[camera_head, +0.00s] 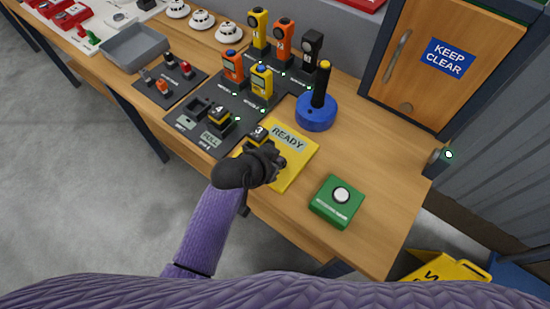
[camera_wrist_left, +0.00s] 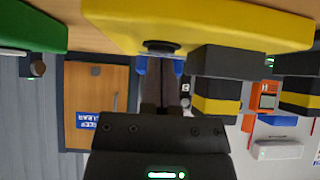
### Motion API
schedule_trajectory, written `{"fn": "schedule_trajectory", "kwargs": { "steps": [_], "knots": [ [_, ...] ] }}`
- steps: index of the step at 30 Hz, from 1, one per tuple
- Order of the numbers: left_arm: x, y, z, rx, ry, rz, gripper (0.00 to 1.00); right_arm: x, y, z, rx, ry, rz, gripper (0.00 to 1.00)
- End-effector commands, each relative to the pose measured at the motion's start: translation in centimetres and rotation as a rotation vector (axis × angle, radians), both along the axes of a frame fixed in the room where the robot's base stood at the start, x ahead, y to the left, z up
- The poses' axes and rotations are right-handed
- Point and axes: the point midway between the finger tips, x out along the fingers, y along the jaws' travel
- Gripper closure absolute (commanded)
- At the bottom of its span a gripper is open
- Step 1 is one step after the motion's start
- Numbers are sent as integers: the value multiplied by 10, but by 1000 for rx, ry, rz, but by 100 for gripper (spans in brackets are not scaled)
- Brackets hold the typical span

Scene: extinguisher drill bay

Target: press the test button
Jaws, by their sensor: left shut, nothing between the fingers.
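A yellow unit (camera_head: 296,172) with a READY display lies on the wooden bench. A green box (camera_head: 335,207) with a white round button (camera_head: 341,195) stands to the right. Its label is too small to read.
A blue round stand (camera_head: 316,112) with a black post is behind the yellow unit. A dark mat (camera_head: 188,127) with several handheld devices lies left. A grey tray (camera_head: 134,48) is farther left. A wooden KEEP CLEAR door (camera_head: 423,88) closes the back right. Bare bench surrounds the green box.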

Motion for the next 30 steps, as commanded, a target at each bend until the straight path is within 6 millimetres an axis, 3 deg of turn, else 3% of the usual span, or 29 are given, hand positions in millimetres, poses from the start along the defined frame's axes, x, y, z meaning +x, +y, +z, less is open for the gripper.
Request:
{"fn": "schedule_trajectory", "kwargs": {
  "steps": [7, 16, 20, 24, 30],
  "knots": [
    [0, 0, -20, 1, 3, -1, 100, 0, 1, -5, 1, 0, 0, 41],
    [-3, 1, -20, 6, 14, -2, 100, -1, 1, -1, 2, 1, 0, 41],
    [0, 0, 4, 5, 5, -1, 100, 1, 1, 21, 1, -4, -1, 41],
    [4, 0, 42, -4, -16, 6, 100, 5, 0, 55, 1, -12, -2, 41],
    [-25, 21, 72, -4, -19, 5, 100, 4, 1, 69, 3, -12, -7, 41]
  ]
}}
